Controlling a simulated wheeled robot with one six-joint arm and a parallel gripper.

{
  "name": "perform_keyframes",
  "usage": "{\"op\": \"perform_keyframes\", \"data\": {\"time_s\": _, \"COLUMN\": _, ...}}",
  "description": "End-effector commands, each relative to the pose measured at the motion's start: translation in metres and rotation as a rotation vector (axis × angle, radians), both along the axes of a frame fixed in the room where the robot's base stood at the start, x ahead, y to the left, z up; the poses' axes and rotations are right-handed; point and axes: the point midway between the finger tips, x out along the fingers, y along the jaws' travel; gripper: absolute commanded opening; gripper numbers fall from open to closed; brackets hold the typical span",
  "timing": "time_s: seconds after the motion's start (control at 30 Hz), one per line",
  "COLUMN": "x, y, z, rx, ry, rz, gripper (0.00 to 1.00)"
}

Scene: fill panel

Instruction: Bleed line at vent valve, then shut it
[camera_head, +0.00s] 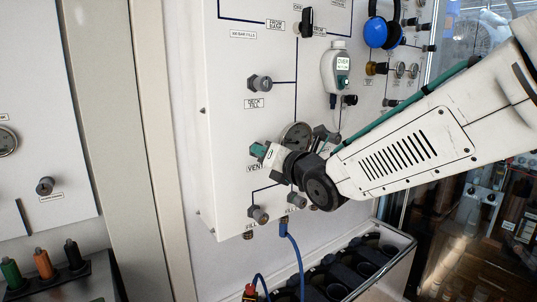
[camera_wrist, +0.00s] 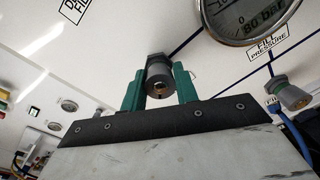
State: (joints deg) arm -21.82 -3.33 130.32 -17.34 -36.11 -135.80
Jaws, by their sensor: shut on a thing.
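The vent valve knob is a small dark grey cylinder (camera_wrist: 159,78) on the white panel (camera_head: 231,130). It shows in the wrist view between the green fingers of my gripper (camera_wrist: 159,88), which is shut on it. In the head view my gripper (camera_head: 262,151) is at the panel just above the VENT label (camera_head: 255,168) and hides most of the knob. The round pressure gauge (camera_head: 297,136) is just right of my gripper. It also shows in the wrist view (camera_wrist: 250,16), cut off at the top; its needle reading is unclear.
A grey knob (camera_head: 260,83) sits above the gripper. Two more knobs (camera_head: 258,214) (camera_head: 296,200) are below it, with a blue hose (camera_head: 294,250) beneath. A handheld analyser (camera_head: 337,72) and blue headphones (camera_head: 382,26) hang at the upper right. A rack (camera_head: 399,264) stands below.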

Motion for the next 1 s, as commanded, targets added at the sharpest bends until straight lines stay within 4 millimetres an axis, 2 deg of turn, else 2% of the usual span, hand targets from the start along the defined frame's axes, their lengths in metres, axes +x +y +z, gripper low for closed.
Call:
{"op": "perform_keyframes", "data": {"time_s": 0.43, "x": 0.001, "y": 0.0, "z": 0.002, "rx": -0.005, "ry": -0.008, "rz": -0.001, "gripper": 0.07}}
{"op": "perform_keyframes", "data": {"time_s": 0.47, "x": 0.001, "y": 0.0, "z": 0.002, "rx": -0.005, "ry": -0.008, "rz": -0.001, "gripper": 0.35}}
{"op": "perform_keyframes", "data": {"time_s": 0.5, "x": 0.001, "y": 0.0, "z": 0.002, "rx": -0.005, "ry": -0.008, "rz": -0.001, "gripper": 0.46}}
{"op": "perform_keyframes", "data": {"time_s": 0.53, "x": 0.001, "y": 0.0, "z": 0.002, "rx": -0.005, "ry": -0.008, "rz": -0.001, "gripper": 0.51}}
{"op": "perform_keyframes", "data": {"time_s": 0.83, "x": -0.001, "y": -0.001, "z": 0.001, "rx": -0.006, "ry": -0.005, "rz": 0.0, "gripper": 0.51}}
{"op": "perform_keyframes", "data": {"time_s": 1.0, "x": -0.017, "y": -0.011, "z": 0.002, "rx": -0.007, "ry": -0.006, "rz": -0.001, "gripper": 0.51}}
